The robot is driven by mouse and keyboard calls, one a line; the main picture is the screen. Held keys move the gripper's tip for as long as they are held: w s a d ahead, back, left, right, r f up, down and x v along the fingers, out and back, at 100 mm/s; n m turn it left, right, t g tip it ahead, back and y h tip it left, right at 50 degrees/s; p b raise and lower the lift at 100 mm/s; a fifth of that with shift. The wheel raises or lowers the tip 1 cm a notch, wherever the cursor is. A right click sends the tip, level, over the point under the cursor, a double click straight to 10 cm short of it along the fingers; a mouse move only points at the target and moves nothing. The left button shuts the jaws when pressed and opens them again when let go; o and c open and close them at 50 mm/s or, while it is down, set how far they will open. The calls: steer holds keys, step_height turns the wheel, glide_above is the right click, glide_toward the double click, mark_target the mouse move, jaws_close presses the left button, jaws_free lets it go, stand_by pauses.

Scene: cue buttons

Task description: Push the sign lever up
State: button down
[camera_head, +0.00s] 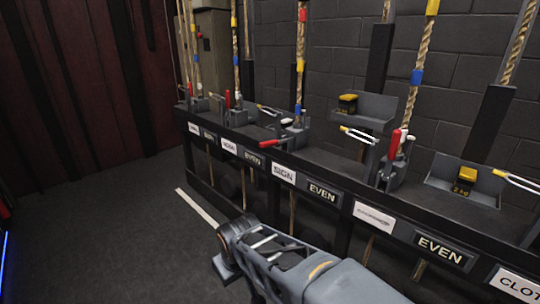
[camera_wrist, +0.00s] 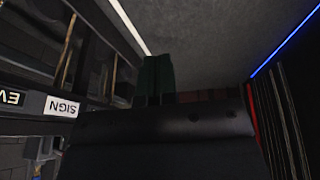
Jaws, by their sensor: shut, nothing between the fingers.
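The sign lever (camera_head: 270,142) has a red handle that lies out level toward the aisle, above the white SIGN label (camera_head: 284,173). Its base sits on the black rail beside a rope. The other red levers nearby stand upright. My gripper (camera_wrist: 157,68) shows as a dark, shut pair of fingers in the wrist view, with nothing in it. In the head view my arm reaches in from the bottom, and its end is over the floor, in front of and below the rail, apart from the lever. The SIGN label also shows upside down in the wrist view (camera_wrist: 62,106).
An upright red lever (camera_head: 392,144) stands to the right on the rail (camera_head: 330,170). Trays with black-and-yellow weights (camera_head: 348,104) and white-tipped metal forks (camera_head: 357,135) stick out near the levers. EVEN plates line the rail front. Open dark floor (camera_head: 110,230) lies to the left.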

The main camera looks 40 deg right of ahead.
mark_target(275, 143)
steer(key=w+d+r+n+t+h, duration=0.2)
steer(key=w+d+n+t, duration=0.5)
steer(key=w+d, duration=0.4)
steer(key=w+d+r+n+t+h, duration=0.15)
steer(key=w+d+n+t, duration=0.35)
steer(key=w+d+n, duration=0.6)
steer(key=s+d+f+n+t+y+b, duration=0.1)
steer(key=d+n+t+y, duration=0.4)
steer(key=n, duration=1)
steer(key=s+d+f+t, duration=0.1)
steer(key=d+f+t, duration=0.1)
steer(key=d+t, duration=0.1)
steer(key=shift+s+d+t, duration=0.2)
steer(key=shift+t, duration=0.4)
steer(key=shift+r, duration=0.1)
steer(key=s+r+b+x, duration=0.1)
steer(key=r+b+x, duration=0.1)
steer(key=x, duration=1.1)
steer(key=shift+s+d+b, duration=0.3)
steer(key=shift+b, duration=0.4)
